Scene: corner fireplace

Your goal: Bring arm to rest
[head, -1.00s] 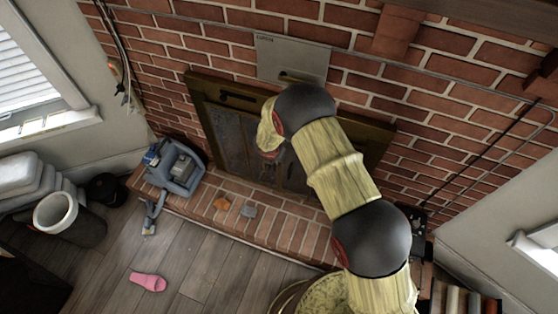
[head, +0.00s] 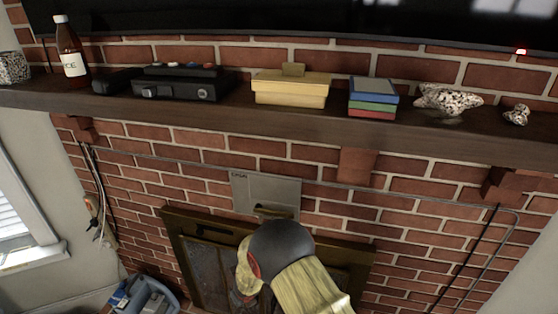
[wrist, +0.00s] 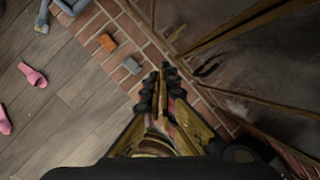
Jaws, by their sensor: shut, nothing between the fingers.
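My gripper (wrist: 162,77) shows in the wrist view, pointing down over the brick hearth (wrist: 122,75). Its two dark fingertips are together, with nothing held between them. In the head view my arm reaches up from the bottom edge in front of the fireplace doors (head: 210,275). The gripper itself is hidden there behind the arm's bend. The arm is bent and stands apart from the mantel (head: 300,125) above it.
The mantel bears a bottle (head: 72,55), a yellow box (head: 290,90), stacked books (head: 372,97) and speckled stones (head: 447,99). An orange block (wrist: 107,43) and a grey block (wrist: 132,66) lie on the hearth. Pink slippers (wrist: 33,76) lie on the wooden floor.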

